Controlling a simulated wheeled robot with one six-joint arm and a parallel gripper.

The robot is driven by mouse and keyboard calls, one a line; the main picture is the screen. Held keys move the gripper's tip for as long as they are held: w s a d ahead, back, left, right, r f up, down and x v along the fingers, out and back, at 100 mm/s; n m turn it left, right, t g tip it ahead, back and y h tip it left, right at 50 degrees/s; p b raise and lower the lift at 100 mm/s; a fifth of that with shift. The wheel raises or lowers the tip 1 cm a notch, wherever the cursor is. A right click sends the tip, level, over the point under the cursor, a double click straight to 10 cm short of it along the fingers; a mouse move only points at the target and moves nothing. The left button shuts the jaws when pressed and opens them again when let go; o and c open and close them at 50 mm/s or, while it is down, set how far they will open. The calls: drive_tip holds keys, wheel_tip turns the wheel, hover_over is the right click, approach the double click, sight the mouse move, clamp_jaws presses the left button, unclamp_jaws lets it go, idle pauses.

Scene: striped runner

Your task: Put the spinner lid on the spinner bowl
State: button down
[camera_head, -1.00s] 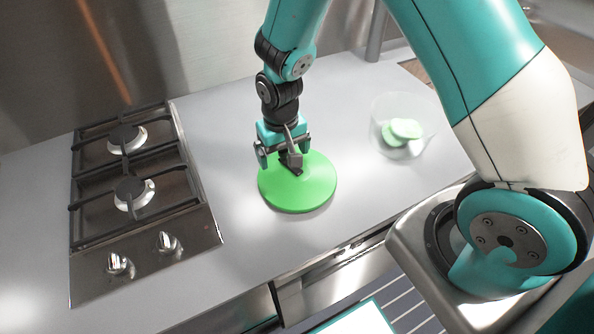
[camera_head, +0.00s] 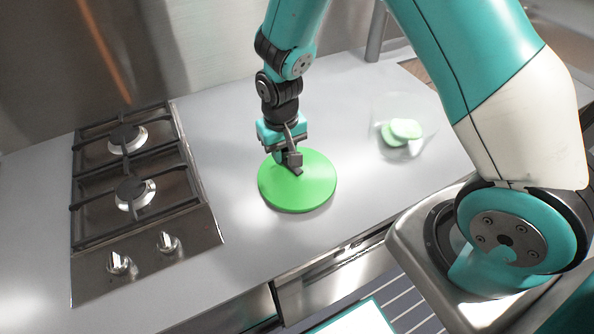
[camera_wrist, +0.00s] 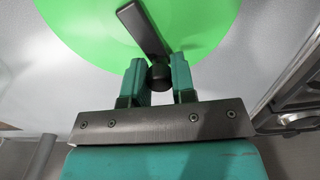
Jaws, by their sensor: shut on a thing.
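The green spinner lid (camera_head: 310,192) lies flat on the grey counter in the head view. It fills the top of the wrist view (camera_wrist: 85,30). A dark crank handle (camera_wrist: 143,30) with a round knob (camera_wrist: 160,76) is on its top. My gripper (camera_head: 291,160) is over the lid's far part. In the wrist view, my gripper's fingers (camera_wrist: 160,80) are shut on the knob from both sides. The clear spinner bowl (camera_head: 374,122) stands on the counter to the right of the lid, with pale green pieces (camera_head: 405,129) inside.
A gas hob (camera_head: 133,190) with two burners is at the left. The counter (camera_head: 235,140) between hob and lid is clear. A metal post (camera_head: 376,35) stands behind the bowl.

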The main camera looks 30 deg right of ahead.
drive_tip(key=shift+r+p, duration=1.9)
drive_tip(key=shift+r, duration=0.65)
drive_tip(key=shift+f, duration=0.1)
